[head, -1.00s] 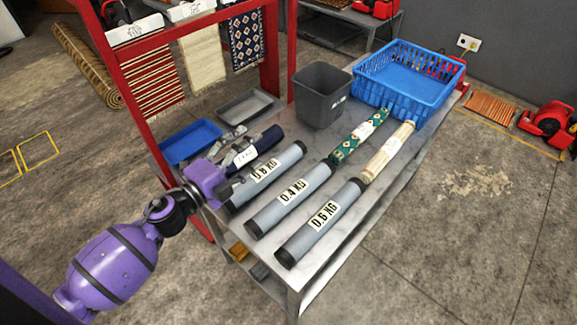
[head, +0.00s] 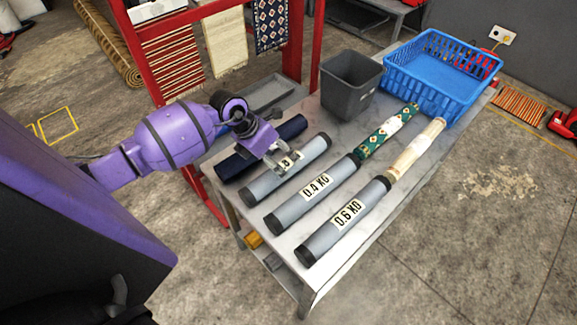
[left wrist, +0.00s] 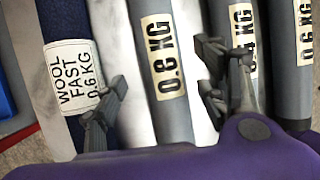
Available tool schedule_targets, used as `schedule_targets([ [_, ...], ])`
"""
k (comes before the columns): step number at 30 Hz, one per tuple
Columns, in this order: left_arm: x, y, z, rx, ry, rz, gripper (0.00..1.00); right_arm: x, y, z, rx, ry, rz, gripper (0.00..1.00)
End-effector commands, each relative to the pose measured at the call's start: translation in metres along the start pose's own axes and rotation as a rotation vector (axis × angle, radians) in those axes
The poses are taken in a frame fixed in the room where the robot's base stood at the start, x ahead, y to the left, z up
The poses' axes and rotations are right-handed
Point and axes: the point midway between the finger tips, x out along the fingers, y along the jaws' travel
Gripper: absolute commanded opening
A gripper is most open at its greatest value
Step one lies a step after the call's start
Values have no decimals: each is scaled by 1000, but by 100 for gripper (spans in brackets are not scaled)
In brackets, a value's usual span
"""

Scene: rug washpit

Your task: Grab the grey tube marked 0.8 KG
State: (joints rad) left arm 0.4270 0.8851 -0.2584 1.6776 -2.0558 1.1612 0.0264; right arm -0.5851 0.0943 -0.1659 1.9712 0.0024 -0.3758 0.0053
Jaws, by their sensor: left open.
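The grey tube marked 0.8 KG (head: 261,187) lies on the table with black end caps. My gripper covers part of its label in the head view, but the label is readable on the tube in the left wrist view (left wrist: 163,50). My left gripper (head: 283,162) is open above the middle of this tube. In the left wrist view its fingers (left wrist: 160,98) stand one on each side of the tube, with gaps between. I cannot tell how far above it they are. My right gripper is not in view.
Grey tubes marked 0.4 KG (head: 309,193) and 0.6 KG (head: 340,224) lie to the right. A dark blue roll (head: 240,163), labelled wool (left wrist: 74,75), lies left. A grey bin (head: 350,87) and blue basket (head: 437,88) stand behind on the table (head: 385,215).

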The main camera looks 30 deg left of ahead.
Motion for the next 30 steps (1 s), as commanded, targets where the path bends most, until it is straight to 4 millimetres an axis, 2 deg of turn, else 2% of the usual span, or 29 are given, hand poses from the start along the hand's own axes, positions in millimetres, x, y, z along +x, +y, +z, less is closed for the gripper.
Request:
schedule_targets([
  [3, 18, -4, 4, -2, -3, -4, 66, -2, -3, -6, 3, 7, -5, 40],
  [7, 35, -3, 3, -2, -2, -2, 66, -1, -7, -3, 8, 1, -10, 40],
  [16, 40, -2, 3, 1, -2, -1, 66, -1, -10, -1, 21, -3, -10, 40],
  [30, 40, -2, 3, 0, -2, -1, 6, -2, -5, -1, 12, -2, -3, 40],
])
